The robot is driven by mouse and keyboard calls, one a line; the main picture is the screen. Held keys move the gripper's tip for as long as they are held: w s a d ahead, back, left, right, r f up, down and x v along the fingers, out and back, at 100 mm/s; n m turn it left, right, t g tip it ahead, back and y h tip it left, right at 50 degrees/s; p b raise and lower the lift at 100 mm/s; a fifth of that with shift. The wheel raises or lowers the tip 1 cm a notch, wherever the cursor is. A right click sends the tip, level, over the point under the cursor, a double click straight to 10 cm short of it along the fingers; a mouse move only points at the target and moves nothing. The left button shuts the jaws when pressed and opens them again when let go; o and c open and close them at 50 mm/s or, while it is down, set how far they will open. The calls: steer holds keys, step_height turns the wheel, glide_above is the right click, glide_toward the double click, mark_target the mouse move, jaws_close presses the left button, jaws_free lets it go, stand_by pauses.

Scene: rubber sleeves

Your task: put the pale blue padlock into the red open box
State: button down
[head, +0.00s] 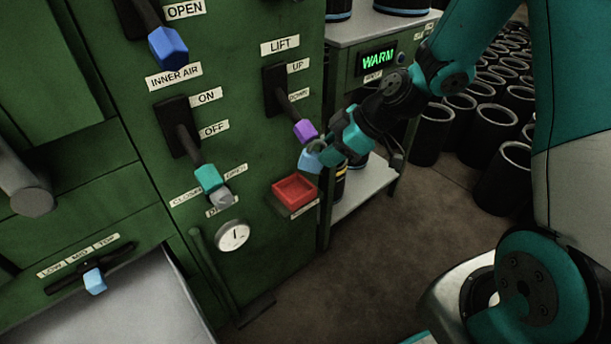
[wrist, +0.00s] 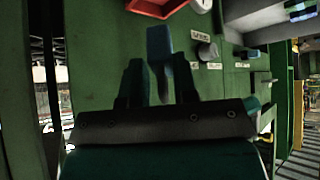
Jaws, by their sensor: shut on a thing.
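The pale blue padlock (head: 309,161) is held at the tip of my gripper (head: 324,153) in the head view, a little above and to the right of the red open box (head: 295,189). The box is fixed low on the green panel, and its inside looks empty. In the wrist view the padlock (wrist: 158,41) stands out between the two fingertips of my gripper (wrist: 160,78). The red box (wrist: 157,8) is partly cut off at the top edge there. The padlock looks apart from the box.
A purple-tipped lever (head: 305,130) sticks out just above my gripper. A turquoise lever (head: 208,178) and a round gauge (head: 232,236) are to the left of the box. A grey bench (head: 365,190) stands behind my gripper, and black sleeves (head: 433,133) crowd the floor at right.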

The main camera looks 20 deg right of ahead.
mark_target(303, 168)
steer(key=x, duration=0.1)
steer(key=b+x, duration=0.1)
steer(key=x, duration=0.1)
steer(key=b+x, duration=0.1)
steer(key=x, duration=0.1)
steer(key=shift+d+f, duration=0.15)
steer(key=shift+f, duration=0.3)
steer(key=shift+f+b, duration=0.4)
steer(key=shift+f, duration=0.45)
steer(key=shift+w+a+r+h, duration=0.3)
steer(key=shift+a+r+h, duration=0.2)
steer(key=shift+a, duration=0.15)
steer(key=shift+w+a+g+h, duration=0.25)
steer(key=shift+a+g+h, duration=0.25)
steer(key=shift+g+h, duration=0.4)
steer(key=shift+d+f+b, duration=0.15)
steer(key=shift+f+b, duration=0.2)
steer(key=shift+f, duration=0.5)
steer(key=shift+f, duration=0.1)
steer(key=c, duration=0.9)
jaws_free()
